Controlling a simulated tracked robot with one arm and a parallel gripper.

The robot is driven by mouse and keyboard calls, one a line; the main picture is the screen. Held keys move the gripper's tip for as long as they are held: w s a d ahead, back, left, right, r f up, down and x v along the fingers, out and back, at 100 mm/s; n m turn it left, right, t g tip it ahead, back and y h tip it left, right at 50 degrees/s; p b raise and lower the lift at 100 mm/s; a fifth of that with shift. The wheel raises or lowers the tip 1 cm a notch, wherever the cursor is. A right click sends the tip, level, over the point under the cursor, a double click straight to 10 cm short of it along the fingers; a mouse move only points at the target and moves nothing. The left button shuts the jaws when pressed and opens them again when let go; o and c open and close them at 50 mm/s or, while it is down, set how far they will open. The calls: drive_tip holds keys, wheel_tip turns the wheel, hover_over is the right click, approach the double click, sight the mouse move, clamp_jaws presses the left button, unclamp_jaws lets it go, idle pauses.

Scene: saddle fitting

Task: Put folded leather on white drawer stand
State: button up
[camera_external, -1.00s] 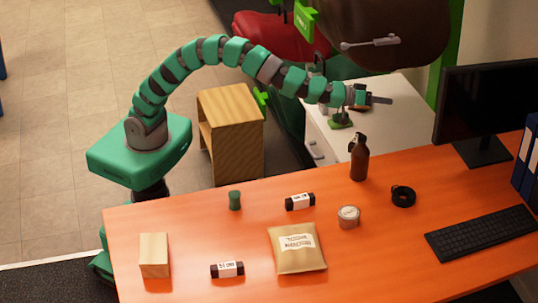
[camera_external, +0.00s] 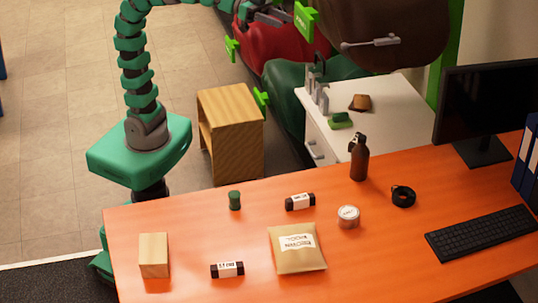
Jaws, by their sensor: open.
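The folded leather (camera_external: 360,102) is a small brown folded piece. It lies on the top of the white drawer stand (camera_external: 388,122), towards its back, with nothing gripping it. My gripper (camera_external: 278,17) is at the top edge of the view, up and to the left of the stand, well apart from the leather. It is open and seems empty; part of my arm is cut off by the frame's top.
A green block-like item (camera_external: 340,120) and grey upright tools (camera_external: 318,88) share the stand top. Red (camera_external: 285,35) and dark green shapes stand behind it. The orange desk (camera_external: 200,255) in front holds a brown bottle (camera_external: 359,158), a padded envelope (camera_external: 297,255) and other items.

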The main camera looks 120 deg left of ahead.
drive_tip(key=s+a+r+g+y, duration=0.1)
drive_tip(key=s, duration=0.9)
drive_tip(key=shift+r+m, duration=0.15)
drive_tip(key=shift+m, duration=0.15)
drive_tip(key=shift+s+a+r, duration=0.1)
